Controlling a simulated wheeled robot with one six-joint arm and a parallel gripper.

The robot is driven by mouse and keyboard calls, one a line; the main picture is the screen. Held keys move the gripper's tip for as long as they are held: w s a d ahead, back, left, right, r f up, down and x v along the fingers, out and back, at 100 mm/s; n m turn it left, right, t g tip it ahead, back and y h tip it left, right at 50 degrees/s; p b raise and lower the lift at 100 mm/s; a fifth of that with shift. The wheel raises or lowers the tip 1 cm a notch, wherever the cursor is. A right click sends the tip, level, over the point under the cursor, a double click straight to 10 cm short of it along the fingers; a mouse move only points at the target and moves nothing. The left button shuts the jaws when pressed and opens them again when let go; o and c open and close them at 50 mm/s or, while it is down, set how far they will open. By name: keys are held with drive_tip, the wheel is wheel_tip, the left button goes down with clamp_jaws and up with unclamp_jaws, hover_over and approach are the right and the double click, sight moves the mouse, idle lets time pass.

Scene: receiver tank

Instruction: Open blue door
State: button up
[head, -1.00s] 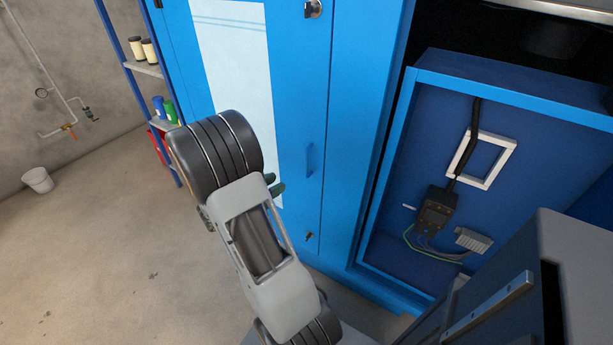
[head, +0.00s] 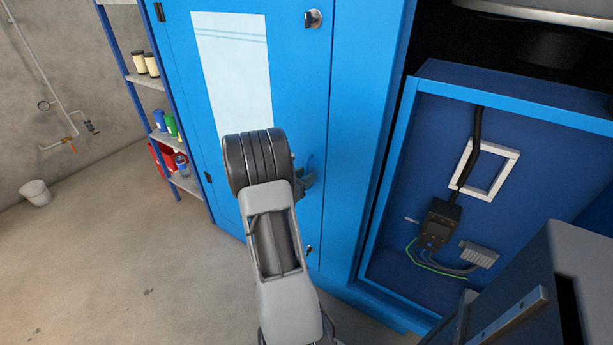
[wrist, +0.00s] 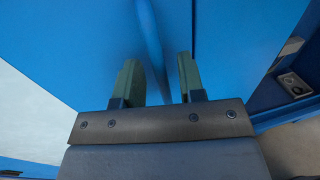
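The blue door (head: 295,90) is a tall cabinet door with a pale sheet on it. It looks shut in the head view. Its slim blue handle (head: 310,163) is partly hidden by my gripper (head: 306,180), which is at the handle's height. In the wrist view, my gripper (wrist: 160,82) has its two green fingers apart. The door face (wrist: 95,35) fills the background.
To the right is an open blue compartment (head: 400,150) with wiring. A shelf (head: 147,80) with cans stands left. A white bucket (head: 36,192) is on the floor, which is clear at left.

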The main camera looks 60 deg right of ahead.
drive_tip(key=shift+s+d, duration=0.1)
drive_tip(key=shift+d, duration=0.45)
clamp_jaws()
